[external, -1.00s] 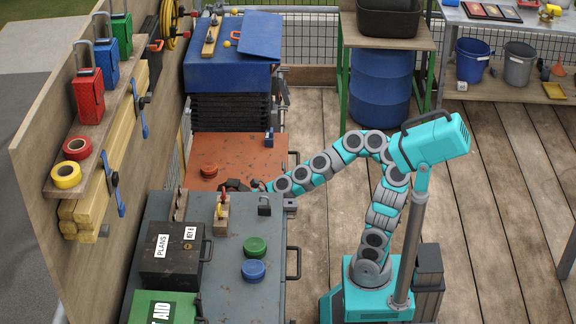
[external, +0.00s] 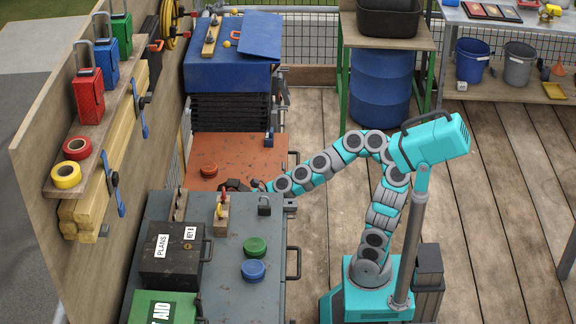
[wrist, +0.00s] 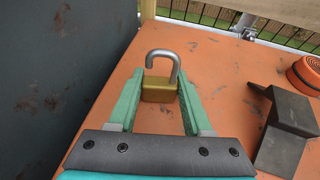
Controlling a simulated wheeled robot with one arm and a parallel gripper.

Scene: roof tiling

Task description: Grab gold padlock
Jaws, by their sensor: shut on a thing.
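The gold padlock (wrist: 159,90) shows in the wrist view, with a brass body and a raised silver shackle that looks open. It stands over the orange top (wrist: 215,80) between the green fingers of my gripper (wrist: 157,97), which is shut on its body. Whether the padlock touches the orange top is hard to tell. In the external view my gripper (external: 234,186) is low over the orange top near the edge of the grey cabinet (external: 225,272). The padlock cannot be made out there.
A dark wall rises close on the left in the wrist view. A dark grey angled block (wrist: 285,125) and an orange-red roll (wrist: 307,72) lie to the right. A grey padlock (external: 264,206) and a wooden block (external: 221,217) stand on the grey cabinet.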

